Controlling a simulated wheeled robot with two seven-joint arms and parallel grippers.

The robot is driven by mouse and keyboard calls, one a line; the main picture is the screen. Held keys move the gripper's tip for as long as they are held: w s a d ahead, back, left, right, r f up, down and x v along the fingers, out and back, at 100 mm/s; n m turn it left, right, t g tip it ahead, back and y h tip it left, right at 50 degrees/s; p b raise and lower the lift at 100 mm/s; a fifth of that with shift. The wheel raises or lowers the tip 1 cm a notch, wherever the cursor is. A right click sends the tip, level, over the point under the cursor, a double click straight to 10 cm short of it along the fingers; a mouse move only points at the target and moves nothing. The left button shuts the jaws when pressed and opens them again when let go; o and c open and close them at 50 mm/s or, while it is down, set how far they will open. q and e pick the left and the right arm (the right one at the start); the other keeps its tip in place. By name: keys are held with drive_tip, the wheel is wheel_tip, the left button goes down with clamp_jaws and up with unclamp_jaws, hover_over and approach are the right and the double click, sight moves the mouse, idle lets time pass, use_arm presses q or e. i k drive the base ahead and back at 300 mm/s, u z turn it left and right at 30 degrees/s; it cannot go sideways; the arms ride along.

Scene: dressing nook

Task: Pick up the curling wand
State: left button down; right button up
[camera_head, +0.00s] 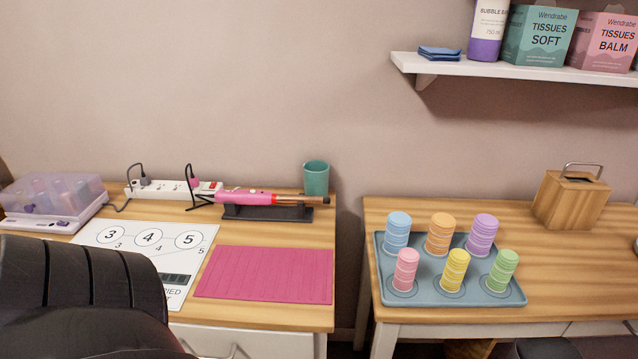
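The curling wand (243,197) has a pink handle and a thin copper-coloured barrel pointing right. It lies on a black stand (268,213) near the back of the left table. Its cord runs from the handle's left end toward a pink plug (193,183) in the white power strip (170,190). Neither of my grippers is in view.
A pink mat (265,275) and a numbered white sheet (140,235) lie in front of the stand. A teal cup (316,178) stands behind the barrel's tip. A black chair (75,300) blocks the front left. A tray (515,300) with coloured stacks sits on the right table.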

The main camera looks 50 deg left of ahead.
sight(238, 197)
drive_tip(key=z, duration=0.05)
drive_tip(key=i, duration=0.3)
drive_tip(key=u, duration=3.3)
